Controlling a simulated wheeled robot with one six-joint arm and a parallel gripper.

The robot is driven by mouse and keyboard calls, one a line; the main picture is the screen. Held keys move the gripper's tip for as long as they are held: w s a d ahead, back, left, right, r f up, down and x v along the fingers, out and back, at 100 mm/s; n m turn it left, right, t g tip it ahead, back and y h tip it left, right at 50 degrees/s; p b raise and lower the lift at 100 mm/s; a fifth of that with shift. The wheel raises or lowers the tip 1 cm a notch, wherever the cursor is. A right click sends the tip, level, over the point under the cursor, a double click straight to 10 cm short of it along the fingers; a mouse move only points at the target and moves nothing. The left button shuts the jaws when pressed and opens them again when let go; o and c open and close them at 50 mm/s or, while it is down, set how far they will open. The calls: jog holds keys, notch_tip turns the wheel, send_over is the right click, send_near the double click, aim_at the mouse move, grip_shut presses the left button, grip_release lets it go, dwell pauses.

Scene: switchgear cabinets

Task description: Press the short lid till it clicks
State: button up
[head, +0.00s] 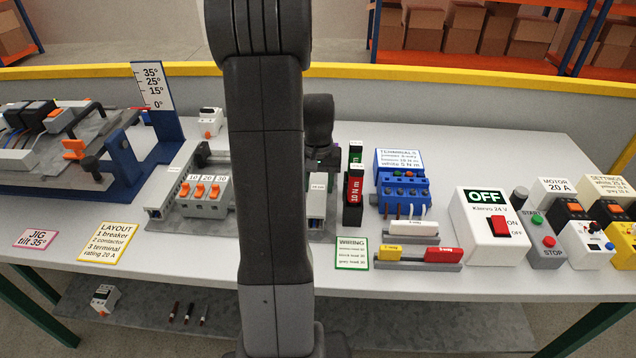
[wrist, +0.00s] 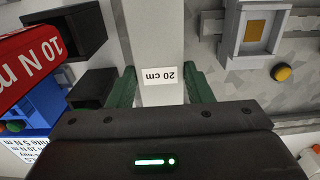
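The short lid (wrist: 160,35) is a pale grey strip with a "20 cm" label in the wrist view. The green fingers of my gripper (wrist: 159,82) lie along both its sides and appear to touch it, so the gripper looks shut on it. In the head view a pale piece with a small label, which looks like the lid (head: 317,208), shows just right of my arm. My arm hides much of the gripper there. Whether the lid is seated in a duct cannot be told.
A grey panel with a white breaker block (head: 204,195) lies left of my arm. A red 10 N m tool (head: 354,190) stands close to the right, and its red body (wrist: 30,62) looms at the left in the wrist view. A blue terminal block (head: 403,190) stands further right.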

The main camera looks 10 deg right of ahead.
aim_at(318, 187)
jog(key=c, duration=0.4)
jog(key=shift+f, duration=0.25)
dwell(0.3)
jog(key=o, duration=1.2)
jog(key=shift+c, duration=0.2)
notch_tip(318, 187, up, 14)
jog(key=b, duration=0.1)
jog(key=shift+f, duration=0.15)
